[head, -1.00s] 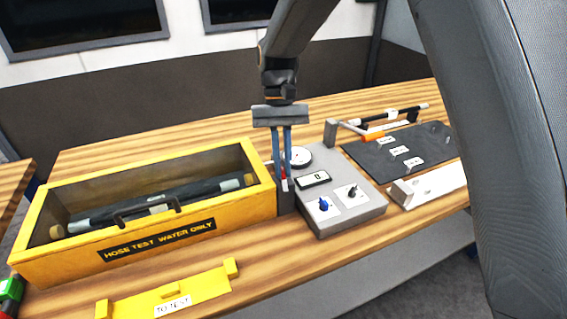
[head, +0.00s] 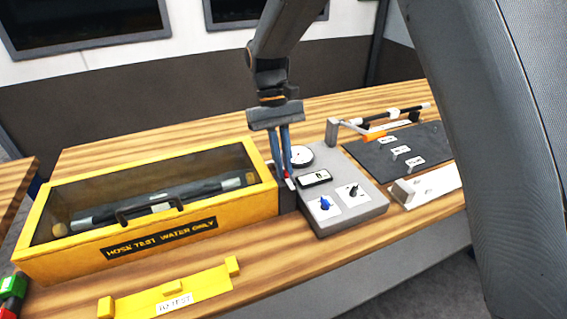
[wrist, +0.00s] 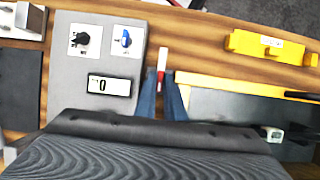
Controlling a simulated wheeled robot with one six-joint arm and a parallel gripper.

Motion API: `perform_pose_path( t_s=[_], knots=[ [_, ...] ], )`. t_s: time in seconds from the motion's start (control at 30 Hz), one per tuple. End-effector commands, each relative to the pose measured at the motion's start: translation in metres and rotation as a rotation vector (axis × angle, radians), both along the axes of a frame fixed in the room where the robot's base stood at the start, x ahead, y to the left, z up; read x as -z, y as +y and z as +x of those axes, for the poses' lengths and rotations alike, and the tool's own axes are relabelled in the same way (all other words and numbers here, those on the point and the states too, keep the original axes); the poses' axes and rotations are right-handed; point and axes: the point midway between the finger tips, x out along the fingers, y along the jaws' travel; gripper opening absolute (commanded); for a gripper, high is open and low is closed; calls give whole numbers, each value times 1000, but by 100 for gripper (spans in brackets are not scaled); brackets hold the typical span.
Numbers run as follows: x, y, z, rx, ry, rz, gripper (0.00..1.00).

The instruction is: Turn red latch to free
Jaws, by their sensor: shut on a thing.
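The red latch is a small lever with a red part (wrist: 161,76) and a white end, at the right end of the yellow box (head: 150,249). My gripper (wrist: 162,82) points down and its two blue fingers are shut on the latch, one on each side of it. In the head view, my gripper (head: 287,174) and the latch (head: 288,183) sit in the narrow space between the yellow box and the grey control unit. The fingers hide part of the latch there. The box has a dark window and a black handle (head: 150,207), with a dark hose-like cylinder inside.
The grey control unit (head: 345,217) stands close on the right, with a gauge, a display reading 0, and blue and black knobs. A yellow "TO TEST" holder (head: 205,288) lies in front. A dark mat (head: 410,150) lies at right. The wood behind the box is clear.

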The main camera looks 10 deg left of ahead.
Motion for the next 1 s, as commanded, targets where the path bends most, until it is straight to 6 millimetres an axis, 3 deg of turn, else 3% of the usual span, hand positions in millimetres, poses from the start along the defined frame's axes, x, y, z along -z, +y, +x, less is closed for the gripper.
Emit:
perform_pose_path(
  t_s=[0.03,0.07,0.17,0.57,1.0],
  knots=[
    [-1,1,1,0,-3,2,0],
    [-1,1,1,0,-2,2,13],
    [-1,0,1,1,-1,2,28],
    [-7,2,4,1,-4,3,28],
    [-65,15,24,1,-3,3,28]
  ],
)
